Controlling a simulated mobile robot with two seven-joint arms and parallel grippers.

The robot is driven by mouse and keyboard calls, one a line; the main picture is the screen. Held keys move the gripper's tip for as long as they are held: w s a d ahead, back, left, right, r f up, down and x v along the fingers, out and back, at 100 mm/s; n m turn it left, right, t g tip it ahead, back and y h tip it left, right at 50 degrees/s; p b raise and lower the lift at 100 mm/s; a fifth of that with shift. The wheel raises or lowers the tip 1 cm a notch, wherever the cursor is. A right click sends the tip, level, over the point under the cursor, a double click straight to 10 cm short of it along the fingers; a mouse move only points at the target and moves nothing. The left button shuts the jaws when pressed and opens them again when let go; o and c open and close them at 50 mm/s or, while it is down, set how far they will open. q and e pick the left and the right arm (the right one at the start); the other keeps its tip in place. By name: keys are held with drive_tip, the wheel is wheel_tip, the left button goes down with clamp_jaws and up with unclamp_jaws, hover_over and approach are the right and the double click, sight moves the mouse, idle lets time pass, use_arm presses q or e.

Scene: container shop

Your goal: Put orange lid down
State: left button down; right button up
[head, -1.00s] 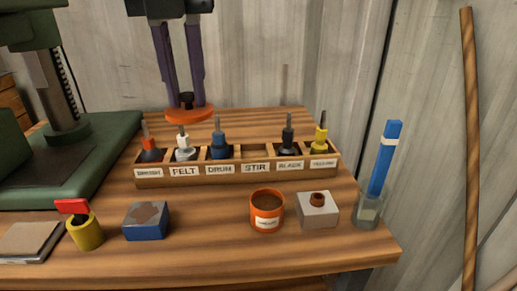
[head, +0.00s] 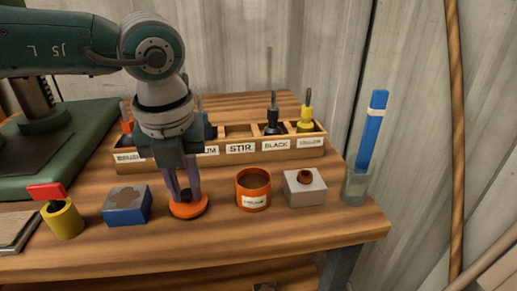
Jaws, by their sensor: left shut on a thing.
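The orange lid (head: 189,208) is a round disc with a dark knob in its centre. My left gripper (head: 184,193) comes down from above and is shut on the lid's knob. The lid is level, at or just above the wooden bench top, between the blue block and the orange pot; I cannot tell whether it touches the wood. The orange pot (head: 253,190) stands open to the right of the lid, with brown contents and a white label. My right gripper is not in view.
A labelled wooden rack (head: 285,145) with brushes stands behind, partly hidden by my left arm. A blue block (head: 127,205) and yellow cup (head: 63,220) are left; a grey block (head: 304,188) and glass jar (head: 356,187) are right. Bare bench (head: 230,238) lies in front.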

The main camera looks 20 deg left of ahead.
use_arm(q)
drive_tip(key=shift+f, duration=0.25)
